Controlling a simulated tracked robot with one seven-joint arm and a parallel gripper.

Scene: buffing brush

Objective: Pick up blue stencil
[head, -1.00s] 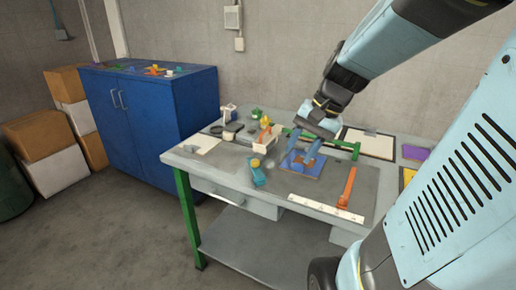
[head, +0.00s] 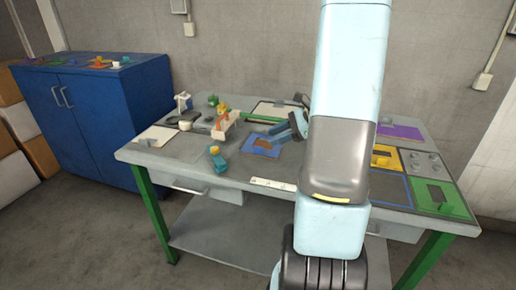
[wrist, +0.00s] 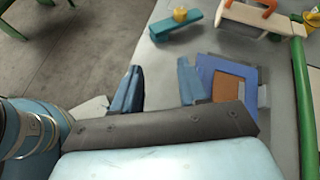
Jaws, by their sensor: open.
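The blue stencil (head: 267,151) is a flat square with a brown patch in its middle, lying on the grey workbench. In the wrist view the blue stencil (wrist: 238,69) is just right of my right finger, which overlaps its left edge in the picture. My gripper (wrist: 158,80) is open, with nothing seen between its blue fingers. In the head view my gripper (head: 292,127) is above the bench near the stencil's right side, partly hidden by my arm. Whether a finger touches the stencil I cannot tell.
A teal block with a yellow knob (head: 218,163) lies left of the stencil. A white holder with an orange handle (head: 226,122) stands behind it. A white ruler (head: 272,184) lies at the front edge. Coloured panels (head: 440,198) fill the bench's right end.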

